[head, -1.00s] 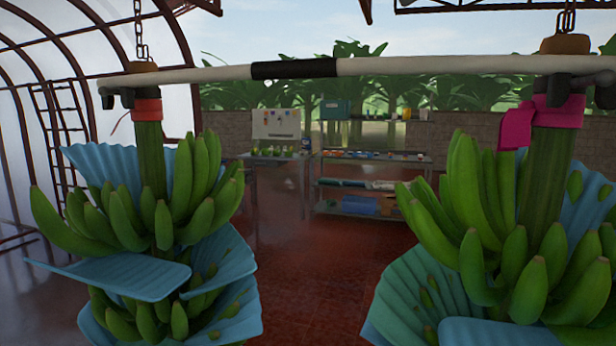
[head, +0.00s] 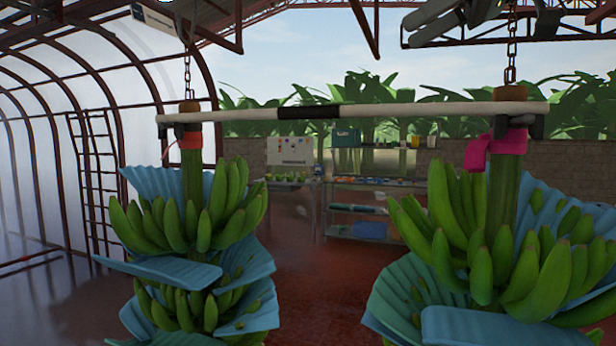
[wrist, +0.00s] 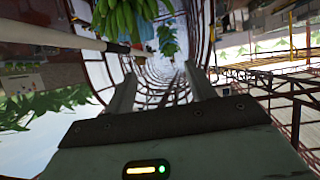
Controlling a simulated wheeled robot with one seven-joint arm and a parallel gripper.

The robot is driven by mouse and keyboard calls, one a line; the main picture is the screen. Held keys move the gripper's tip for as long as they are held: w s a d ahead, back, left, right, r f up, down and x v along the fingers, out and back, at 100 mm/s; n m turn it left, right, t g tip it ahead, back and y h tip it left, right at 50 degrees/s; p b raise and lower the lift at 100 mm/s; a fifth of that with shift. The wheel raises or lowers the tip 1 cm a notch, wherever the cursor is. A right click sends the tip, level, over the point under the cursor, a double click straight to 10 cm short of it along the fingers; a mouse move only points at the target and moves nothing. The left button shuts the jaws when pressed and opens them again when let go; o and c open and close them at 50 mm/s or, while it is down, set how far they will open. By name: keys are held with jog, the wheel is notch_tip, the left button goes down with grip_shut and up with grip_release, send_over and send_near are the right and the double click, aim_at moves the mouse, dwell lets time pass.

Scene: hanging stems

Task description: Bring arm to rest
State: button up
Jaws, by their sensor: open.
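My gripper (wrist: 160,85) shows in the wrist view as two grey fingers standing well apart, with nothing between them. The wrist view is turned over, and green bananas (wrist: 122,18) show at its top, beyond the fingers and apart from them. In the head view I cannot make out my gripper for sure. Two banana bunches hang there: the left bunch (head: 178,222) has a red band on its stem, and the right bunch (head: 455,240) has a pink ribbon. Blue sheets sit between their hands.
A white bar (head: 400,110) with a black middle spans between both stems, under chains (head: 512,45). Behind stand a shelf table (head: 350,208) and a white board (head: 290,150). A ladder (head: 97,185) stands at the left frame. Red floor between the bunches is clear.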

jog(key=s+a+f+m+g+h, duration=0.1)
jog(key=s+a+f+m+h, duration=0.15)
jog(key=f, duration=0.75)
jog(key=s+a+f+m+g+h, duration=0.1)
jog(key=a+f+g, duration=0.15)
jog(key=f, duration=0.65)
jog(key=s+a+f+m+g+h, duration=0.1)
jog(key=s+a+f+m+h, duration=0.15)
jog(key=f, duration=0.75)
jog(key=s+d+f+h, duration=0.2)
jog(key=s+f, duration=0.6)
jog(key=f, duration=0.2)
jog(key=s+d+f+h, duration=0.2)
jog(key=s+d+f, duration=0.1)
jog(key=s+f, duration=0.6)
notch_tip(320, 180, down, 2)
jog(key=shift+d+f+n+g+h, duration=0.15)
jog(key=shift+d+n+g+h, duration=0.05)
jog(key=shift+n+g+h, duration=0.25)
